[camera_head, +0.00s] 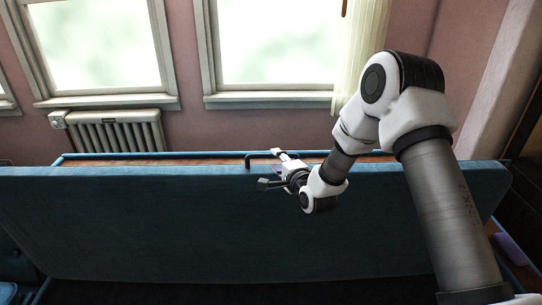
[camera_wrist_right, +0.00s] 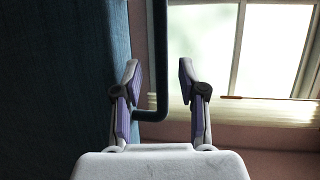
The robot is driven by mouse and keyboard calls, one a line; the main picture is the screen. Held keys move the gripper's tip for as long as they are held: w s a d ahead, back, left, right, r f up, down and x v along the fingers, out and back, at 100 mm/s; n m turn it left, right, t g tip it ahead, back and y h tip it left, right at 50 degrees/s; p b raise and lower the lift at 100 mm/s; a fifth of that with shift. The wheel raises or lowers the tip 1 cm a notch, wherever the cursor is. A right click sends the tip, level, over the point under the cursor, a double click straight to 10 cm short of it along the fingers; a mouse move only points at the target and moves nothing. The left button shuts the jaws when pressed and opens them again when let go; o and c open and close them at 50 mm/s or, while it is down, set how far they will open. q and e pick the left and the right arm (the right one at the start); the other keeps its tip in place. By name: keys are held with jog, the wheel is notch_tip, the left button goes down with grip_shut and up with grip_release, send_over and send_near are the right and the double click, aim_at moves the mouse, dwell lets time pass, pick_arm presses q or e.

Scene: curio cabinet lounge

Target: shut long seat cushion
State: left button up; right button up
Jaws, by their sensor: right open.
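The long seat cushion (camera_head: 190,222) is a long blue padded lid. It stands raised on edge across the head view, and its blue face fills the left of the right wrist view (camera_wrist_right: 60,90). A dark bar handle (camera_head: 248,160) sits at its top edge. My right gripper (camera_head: 270,168) is open at the top edge, close to the handle. In the right wrist view the handle (camera_wrist_right: 161,40) runs between the two spread fingers in the picture, with no clear contact. My left gripper is not in view.
Behind the cushion is a wooden ledge (camera_head: 200,161), then a wall with a radiator (camera_head: 118,131) and windows (camera_head: 275,45). A pale curtain (camera_head: 362,50) hangs right of the windows. A purple object (camera_head: 510,248) lies at the right end. The area below the cushion is dark.

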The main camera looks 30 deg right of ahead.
aim_at(274, 157)
jog(key=w, duration=0.3)
jog(key=shift+w+d+f+p, duration=0.15)
jog(key=shift+w+p, duration=0.1)
jog(key=shift+p, duration=0.05)
jog(key=shift+w+f, duration=0.25)
jog(key=shift+w, duration=0.15)
jog(key=shift+s+r, duration=0.1)
jog(key=shift+s, duration=0.05)
grip_shut()
